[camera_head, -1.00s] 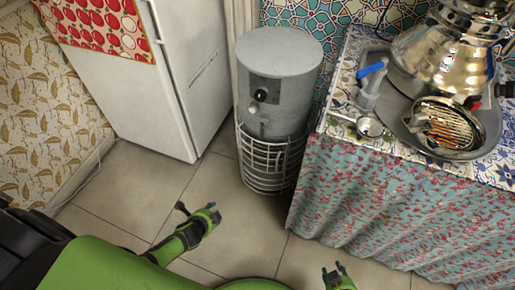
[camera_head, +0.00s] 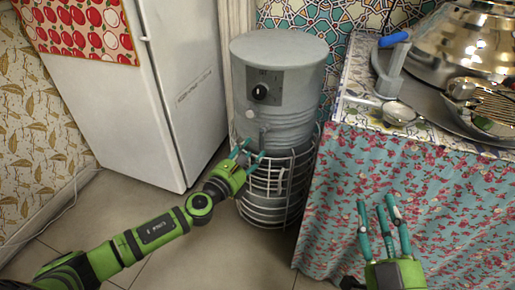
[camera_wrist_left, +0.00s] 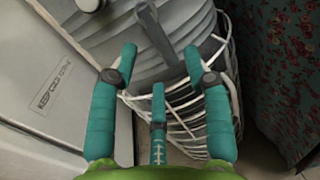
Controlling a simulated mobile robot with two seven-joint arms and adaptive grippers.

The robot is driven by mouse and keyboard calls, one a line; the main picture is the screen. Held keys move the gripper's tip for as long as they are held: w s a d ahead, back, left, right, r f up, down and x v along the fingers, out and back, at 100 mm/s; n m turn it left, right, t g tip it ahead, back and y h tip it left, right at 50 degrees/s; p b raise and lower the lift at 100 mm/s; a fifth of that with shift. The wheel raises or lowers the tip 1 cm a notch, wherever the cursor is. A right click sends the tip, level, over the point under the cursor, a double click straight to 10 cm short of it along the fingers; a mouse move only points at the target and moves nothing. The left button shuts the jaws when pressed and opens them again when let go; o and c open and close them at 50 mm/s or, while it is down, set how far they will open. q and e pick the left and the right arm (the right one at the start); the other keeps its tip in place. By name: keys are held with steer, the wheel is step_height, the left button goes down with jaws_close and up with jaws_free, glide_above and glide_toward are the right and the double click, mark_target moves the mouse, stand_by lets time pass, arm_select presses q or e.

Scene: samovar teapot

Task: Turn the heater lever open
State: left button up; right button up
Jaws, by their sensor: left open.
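The heater (camera_head: 290,85) is a grey upright cylinder with a black knob (camera_head: 260,92) on its front panel and a wire cage around its lower part. Below the knob, a small grey lever (camera_head: 263,130) sticks out, partly behind my left fingers. My left gripper (camera_head: 247,152) is open just in front of and below it. In the left wrist view, a dark bar (camera_wrist_left: 157,35) that looks like the lever or its shadow lies beyond the teal fingers (camera_wrist_left: 158,68); contact cannot be told. My right gripper (camera_head: 380,205) is open and empty before the patterned curtain.
A white fridge (camera_head: 170,80) stands left of the heater. The tiled floor in front is free.

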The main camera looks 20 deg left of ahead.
mark_target(262, 138)
arm_select(q)
steer(key=shift+b+x, duration=0.35)
steer(key=shift+x, duration=1.85)
arm_select(e)
steer(key=shift+s+a+r+n+t+y, duration=0.15)
steer(key=shift+s+r+t+y, duration=0.25)
steer(key=shift+r, duration=0.35)
steer(key=shift+s+a+r+n+t+y, duration=0.15)
steer(key=shift+s+r+t+y, duration=0.2)
steer(key=shift+r, duration=0.45)
steer(key=shift+s+a+r+n+t+y, duration=0.15)
steer(key=shift+s+r+t+y, duration=0.25)
steer(key=shift+r, duration=0.35)
steer(key=shift+w, duration=0.1)
arm_select(q)
jaws_close()
